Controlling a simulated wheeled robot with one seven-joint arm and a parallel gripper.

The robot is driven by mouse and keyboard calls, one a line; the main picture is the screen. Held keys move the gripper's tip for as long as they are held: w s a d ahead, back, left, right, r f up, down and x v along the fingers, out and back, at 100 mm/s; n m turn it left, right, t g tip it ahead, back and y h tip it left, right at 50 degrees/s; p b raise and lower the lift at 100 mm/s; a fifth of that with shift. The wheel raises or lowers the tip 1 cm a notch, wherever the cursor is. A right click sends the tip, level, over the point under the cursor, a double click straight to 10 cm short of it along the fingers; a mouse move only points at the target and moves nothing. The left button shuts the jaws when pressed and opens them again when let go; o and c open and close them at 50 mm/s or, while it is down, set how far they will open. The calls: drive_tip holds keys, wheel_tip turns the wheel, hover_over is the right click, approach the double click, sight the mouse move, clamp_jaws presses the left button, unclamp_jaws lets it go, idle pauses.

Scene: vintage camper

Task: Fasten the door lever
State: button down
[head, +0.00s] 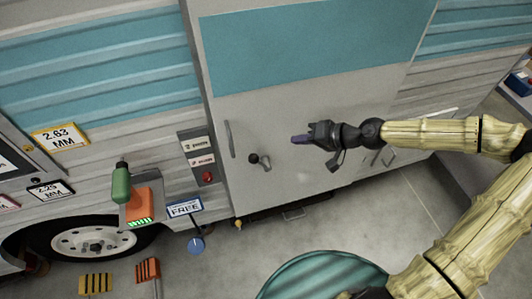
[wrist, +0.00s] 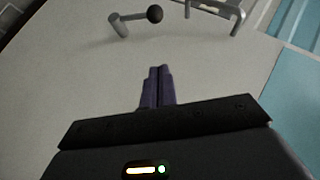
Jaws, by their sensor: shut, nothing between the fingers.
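The door lever (head: 265,163) is a short grey arm with a black ball knob, mounted low on the pale camper door (head: 300,105). In the head view its knob end points left. It also shows at the top of the wrist view (wrist: 120,25), its knob to the right of the mount. My gripper (head: 300,139) is to the right of the lever and apart from it. Its purple fingers (wrist: 159,70) are shut together with nothing between them. The lever's latch state cannot be told.
A grey vertical pull handle (head: 229,138) is left of the lever. A panel with a red button (head: 207,177) is beside the door frame. A stand with a green-handled tool (head: 121,183), a "FREE" sign (head: 185,208) and a teal round top (head: 322,277) stand in front.

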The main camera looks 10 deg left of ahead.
drive_tip(key=s+f+p+x, duration=0.1)
drive_tip(key=s+x, duration=0.1)
drive_tip(key=x, duration=1.1)
drive_tip(key=shift+s+d, duration=0.2)
drive_tip(key=shift+s, duration=0.25)
drive_tip(key=shift+w, duration=0.25)
